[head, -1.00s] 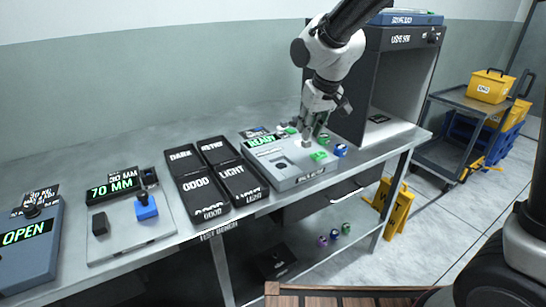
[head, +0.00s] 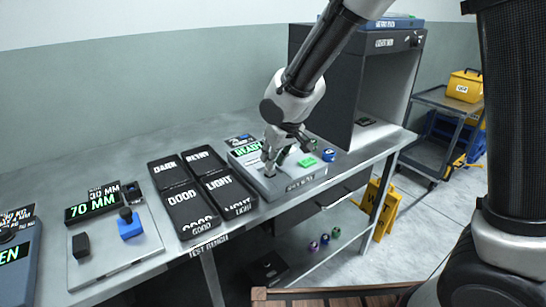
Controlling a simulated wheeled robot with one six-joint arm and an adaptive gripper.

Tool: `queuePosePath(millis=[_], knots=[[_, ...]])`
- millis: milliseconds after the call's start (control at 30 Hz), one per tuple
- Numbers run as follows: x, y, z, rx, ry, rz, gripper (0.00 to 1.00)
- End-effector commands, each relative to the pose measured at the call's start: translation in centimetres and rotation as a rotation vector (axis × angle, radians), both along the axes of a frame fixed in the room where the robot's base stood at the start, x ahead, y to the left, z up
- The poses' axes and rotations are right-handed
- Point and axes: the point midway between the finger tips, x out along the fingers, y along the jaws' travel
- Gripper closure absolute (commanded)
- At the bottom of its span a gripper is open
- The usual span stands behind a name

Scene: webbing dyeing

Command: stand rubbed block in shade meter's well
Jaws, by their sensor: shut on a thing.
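The shade meter (head: 295,182) is a grey-blue box near the bench's front edge, with a lit READY display (head: 246,149) and a green square (head: 307,162) on its top. My gripper (head: 271,166) points down over the left part of the meter's top. It is shut on a small pale block, the rubbed block, which is mostly lost among the fingers. The well is hidden behind the gripper and block. I cannot tell whether the block is above the well or inside it.
Black trays marked DARK, RETRY, GOOD and LIGHT (head: 187,208) lie left of the meter. A 70 MM gauge (head: 92,206) is farther left. A blue jar (head: 328,155) stands close right of the meter, before a dark open booth (head: 342,80).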

Motion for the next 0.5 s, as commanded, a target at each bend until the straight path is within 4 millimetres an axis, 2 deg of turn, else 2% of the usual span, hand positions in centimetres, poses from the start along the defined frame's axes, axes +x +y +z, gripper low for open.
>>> queuePosePath(millis=[300, 333, 400, 433, 500], knots=[[0.04, 0.0, -0.31, 0.0, -0.001, 0.001, 1.0], [0.04, 0.02, -0.26, 0.001, -0.001, 0.0, 0.74], [0.04, 0.01, -0.25, 0.001, -0.001, 0.0, 0.61], [0.04, 0.01, -0.25, 0.001, -0.001, 0.0, 0.57], [0.04, 0.01, -0.25, 0.001, -0.001, 0.0, 0.57]])
